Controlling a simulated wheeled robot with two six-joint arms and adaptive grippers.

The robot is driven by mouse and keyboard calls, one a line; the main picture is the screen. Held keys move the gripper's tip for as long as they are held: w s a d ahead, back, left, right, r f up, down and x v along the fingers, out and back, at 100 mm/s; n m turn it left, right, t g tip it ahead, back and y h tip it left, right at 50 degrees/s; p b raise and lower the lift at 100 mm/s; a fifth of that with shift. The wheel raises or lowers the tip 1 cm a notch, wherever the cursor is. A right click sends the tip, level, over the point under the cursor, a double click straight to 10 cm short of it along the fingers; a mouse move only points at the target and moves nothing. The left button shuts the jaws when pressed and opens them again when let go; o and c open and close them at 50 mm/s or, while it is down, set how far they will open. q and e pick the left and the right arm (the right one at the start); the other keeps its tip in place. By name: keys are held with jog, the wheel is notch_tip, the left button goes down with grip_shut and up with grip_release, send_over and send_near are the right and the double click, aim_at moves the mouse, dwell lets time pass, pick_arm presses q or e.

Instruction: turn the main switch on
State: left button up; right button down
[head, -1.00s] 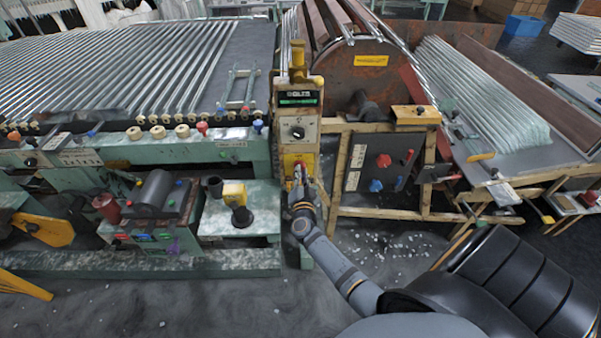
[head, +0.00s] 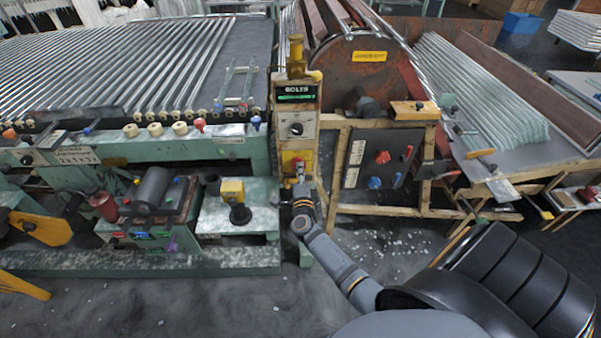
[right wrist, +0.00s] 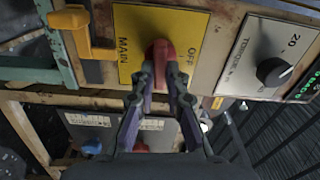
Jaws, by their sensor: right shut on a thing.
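The main switch is a red knob (right wrist: 160,55) on a yellow plate (right wrist: 128,50) lettered MAIN and OFF, seen up close in the right wrist view. In the head view the yellow plate (head: 291,160) is low on the front of the upright control column. My right gripper (right wrist: 160,75) has its fingers closed on either side of the red knob. In the head view my right gripper (head: 301,182) is at the plate and partly hides the knob. Which setting the knob points to is hard to tell. My left gripper is not in view.
A black dial (right wrist: 274,71) sits on a pale plate beside the switch. A yellow lever (right wrist: 75,22) is on its other side. A wooden-framed panel (head: 380,160) with red and blue knobs stands right of the column. A green bench (head: 255,192) stands left.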

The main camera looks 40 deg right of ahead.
jog(key=shift+f+m, duration=0.1)
jog(key=shift+m, duration=0.5)
jog(key=c, duration=1.4)
grip_release()
jog(key=shift+o, duration=0.2)
jog(key=shift+s, duration=0.1)
jog(key=v, duration=1.2)
jog(key=shift+d, duration=0.1)
